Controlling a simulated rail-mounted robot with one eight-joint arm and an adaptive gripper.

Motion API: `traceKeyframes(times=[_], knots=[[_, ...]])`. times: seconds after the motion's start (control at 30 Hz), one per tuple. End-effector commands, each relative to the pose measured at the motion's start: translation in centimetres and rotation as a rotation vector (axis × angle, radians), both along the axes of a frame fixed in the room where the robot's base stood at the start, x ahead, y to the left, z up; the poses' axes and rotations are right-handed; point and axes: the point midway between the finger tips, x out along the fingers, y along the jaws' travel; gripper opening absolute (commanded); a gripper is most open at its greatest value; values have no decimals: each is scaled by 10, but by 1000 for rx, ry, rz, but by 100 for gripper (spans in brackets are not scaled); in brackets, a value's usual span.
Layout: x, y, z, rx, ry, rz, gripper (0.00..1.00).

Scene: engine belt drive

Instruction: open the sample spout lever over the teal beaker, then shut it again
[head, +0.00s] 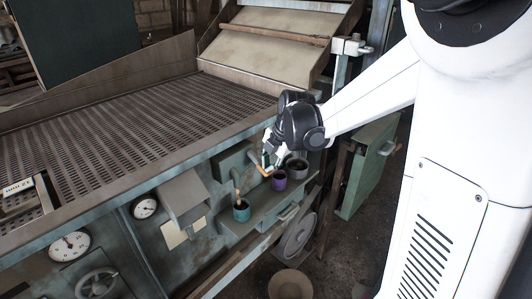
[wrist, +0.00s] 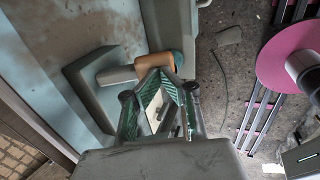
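The teal beaker (head: 241,211) stands on the ledge of the machine's front, under a grey spout with an orange end (head: 237,194). My gripper (head: 267,158) is above and to the right of it in the head view, close to a second orange-ended spout (head: 264,172). In the wrist view, my fingers (wrist: 157,76) converge at their tips beside a grey arm with an orange end (wrist: 150,63). A teal edge (wrist: 178,62) shows at that end. I see nothing clearly held. The sample lever itself cannot be made out.
A purple beaker (head: 279,181) and a grey beaker (head: 297,168) stand right of the teal one. A grey box housing (head: 184,195) sits left of the ledge. A bowl (head: 290,285) is on the floor. The wrist view shows a pink disc (wrist: 280,60) at right.

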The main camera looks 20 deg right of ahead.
Motion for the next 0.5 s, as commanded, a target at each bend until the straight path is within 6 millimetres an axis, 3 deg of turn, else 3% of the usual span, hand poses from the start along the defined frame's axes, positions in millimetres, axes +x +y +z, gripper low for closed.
traceKeyframes(times=[0.5], knots=[[-1, 0, 3, 0, 0, 0, 0]])
